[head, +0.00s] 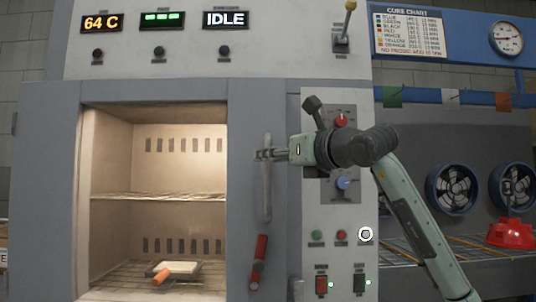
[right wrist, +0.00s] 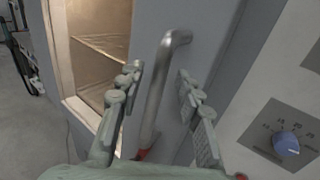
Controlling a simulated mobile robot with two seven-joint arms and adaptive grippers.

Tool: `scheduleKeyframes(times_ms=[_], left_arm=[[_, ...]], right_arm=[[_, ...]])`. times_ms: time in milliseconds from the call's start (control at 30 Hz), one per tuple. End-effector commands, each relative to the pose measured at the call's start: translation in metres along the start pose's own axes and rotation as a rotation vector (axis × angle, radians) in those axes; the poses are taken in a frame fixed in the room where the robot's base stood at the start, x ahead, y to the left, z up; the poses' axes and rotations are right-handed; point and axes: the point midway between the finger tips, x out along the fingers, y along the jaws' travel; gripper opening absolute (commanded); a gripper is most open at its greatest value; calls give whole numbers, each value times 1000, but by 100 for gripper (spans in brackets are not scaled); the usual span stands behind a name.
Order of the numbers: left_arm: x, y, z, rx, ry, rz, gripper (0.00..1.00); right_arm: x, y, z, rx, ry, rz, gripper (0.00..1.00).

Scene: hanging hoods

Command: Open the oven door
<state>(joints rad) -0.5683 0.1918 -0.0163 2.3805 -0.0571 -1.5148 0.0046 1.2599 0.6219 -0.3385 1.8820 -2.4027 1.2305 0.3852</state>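The oven door (head: 53,190) is a grey panel around a large window or opening onto a lit interior; I cannot tell whether glass covers it. The door looks closed. Its upright metal bar handle (head: 267,190) is on the right side. A red lever (head: 258,262) sits below the handle. My right gripper (head: 262,154) is at the handle's upper part, coming from the right. In the right wrist view the handle (right wrist: 157,90) stands between the two spread fingers (right wrist: 160,80), with visible gaps on both sides. My left gripper is not in view.
Inside are wire shelves (head: 150,196) and a pale flat piece with an orange part (head: 172,268). A control panel (head: 342,210) with knobs and switches is right of the door, behind my right arm. Further right are fans (head: 453,187) and a red hood (head: 511,232) on a rack.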

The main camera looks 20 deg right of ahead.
Motion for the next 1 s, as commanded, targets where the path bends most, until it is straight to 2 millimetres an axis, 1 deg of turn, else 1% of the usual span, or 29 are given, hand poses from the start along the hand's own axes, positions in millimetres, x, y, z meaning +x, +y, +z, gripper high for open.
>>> scheduleKeyframes(times_ms=[33, 167, 433, 467, 700, 733, 1000], left_arm=[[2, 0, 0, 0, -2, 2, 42], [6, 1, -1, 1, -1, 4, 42], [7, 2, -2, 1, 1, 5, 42], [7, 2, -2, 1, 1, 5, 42], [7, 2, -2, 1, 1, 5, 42], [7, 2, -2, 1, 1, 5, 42], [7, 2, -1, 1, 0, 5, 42]], right_arm=[[6, 1, 2, 1, -1, 2, 35], [14, 0, 1, -1, -1, 0, 35], [16, 0, 0, -1, -2, 1, 35], [16, 0, 0, -1, -2, 1, 33], [16, 0, 0, -1, -2, 1, 3], [16, 0, 0, -1, -2, 1, 0], [16, 0, 0, -1, -1, 1, 0]])
